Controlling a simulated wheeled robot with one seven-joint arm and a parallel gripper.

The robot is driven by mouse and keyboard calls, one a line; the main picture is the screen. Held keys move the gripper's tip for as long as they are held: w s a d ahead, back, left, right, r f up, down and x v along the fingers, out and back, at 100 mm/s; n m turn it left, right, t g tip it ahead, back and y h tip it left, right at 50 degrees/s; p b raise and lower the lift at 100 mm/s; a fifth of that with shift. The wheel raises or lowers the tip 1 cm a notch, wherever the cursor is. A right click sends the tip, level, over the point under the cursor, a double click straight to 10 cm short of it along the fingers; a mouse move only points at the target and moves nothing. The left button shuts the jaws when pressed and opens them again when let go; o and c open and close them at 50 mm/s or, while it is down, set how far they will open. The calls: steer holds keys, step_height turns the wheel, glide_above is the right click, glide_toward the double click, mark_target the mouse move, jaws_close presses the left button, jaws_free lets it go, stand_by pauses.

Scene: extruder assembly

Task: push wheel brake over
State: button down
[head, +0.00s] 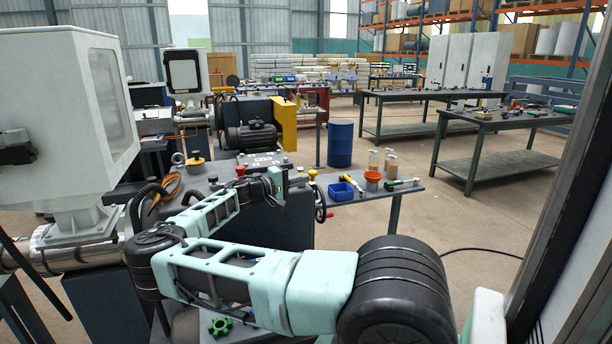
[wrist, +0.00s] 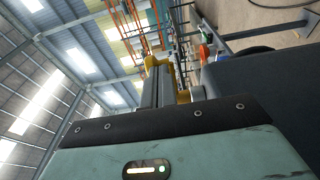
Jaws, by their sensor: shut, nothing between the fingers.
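A dark handwheel (head: 320,206) is on the right side of the machine in the head view, with a small yellow-topped part (head: 312,175) just above it. I cannot tell for sure which part is the wheel brake. My gripper (head: 284,181) is just left of the yellow-topped part; whether they touch is unclear. In the wrist view my gripper (wrist: 167,84) shows its grey fingers shut together, with yellow parts at and beside their ends. No object is seen held between the fingers.
A side table holds a blue bin (head: 345,188), an orange funnel (head: 372,178), jars and a hammer (head: 402,183). A red button (head: 240,170) sits on the machine top. A blue drum (head: 340,144) stands behind. A green gear-like part (head: 220,326) lies below my arm.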

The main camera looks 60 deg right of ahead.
steer(key=shift+w+d+b, duration=0.1)
steer(key=shift+d+b, duration=0.35)
steer(key=shift+d, duration=0.9)
steer(key=shift+w+d+b, duration=0.1)
steer(key=shift+d+b, duration=0.2)
steer(key=shift+d, duration=0.4)
steer(key=shift+w+d+b, duration=0.15)
steer(key=shift+d+b, duration=0.4)
steer(key=shift+d, duration=0.3)
steer(key=shift+w, duration=0.1)
steer(key=shift+b+v, duration=0.6)
steer(key=shift+v, duration=1.35)
